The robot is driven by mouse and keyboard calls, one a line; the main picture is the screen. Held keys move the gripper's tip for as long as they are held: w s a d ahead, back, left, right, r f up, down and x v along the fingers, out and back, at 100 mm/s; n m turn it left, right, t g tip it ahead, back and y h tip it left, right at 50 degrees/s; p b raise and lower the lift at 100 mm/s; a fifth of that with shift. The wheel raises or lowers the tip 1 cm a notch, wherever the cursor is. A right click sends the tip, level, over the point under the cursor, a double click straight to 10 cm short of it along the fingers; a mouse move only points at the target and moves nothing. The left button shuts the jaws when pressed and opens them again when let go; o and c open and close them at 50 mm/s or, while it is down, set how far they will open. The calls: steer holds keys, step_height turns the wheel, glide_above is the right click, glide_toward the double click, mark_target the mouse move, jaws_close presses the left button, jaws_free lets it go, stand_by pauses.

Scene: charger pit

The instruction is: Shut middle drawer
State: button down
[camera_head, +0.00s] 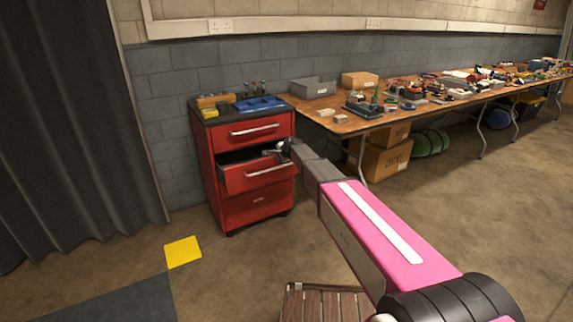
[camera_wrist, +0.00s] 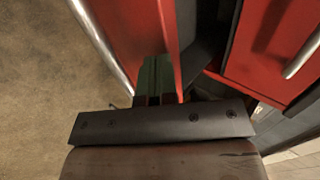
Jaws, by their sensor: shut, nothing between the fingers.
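The red tool cabinet (camera_head: 203,150) stands against the wall with a top, a middle and a bottom drawer. The middle drawer (camera_head: 240,180) is pulled partly out, with its dark inside showing; its front and silver handle also show in the wrist view (camera_wrist: 130,30). The top drawer (camera_head: 240,133) and bottom drawer (camera_head: 250,207) look closed. My gripper (camera_head: 270,152) is shut and empty, at the upper right of the open middle drawer. In the wrist view my fingers (camera_wrist: 152,80) lie close against the red drawer front; whether they touch it I cannot tell.
A blue tray (camera_head: 260,104) and small tools sit on the cabinet top. A long cluttered table (camera_head: 345,125) stands to the right, with cardboard boxes (camera_head: 382,158) beneath. A slatted wooden item (camera_head: 325,303) is on the floor in front. Floor left of the cabinet is mostly clear.

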steer(key=w+a, duration=0.7)
steer(key=w, duration=0.3)
steer(key=shift+w, duration=0.2)
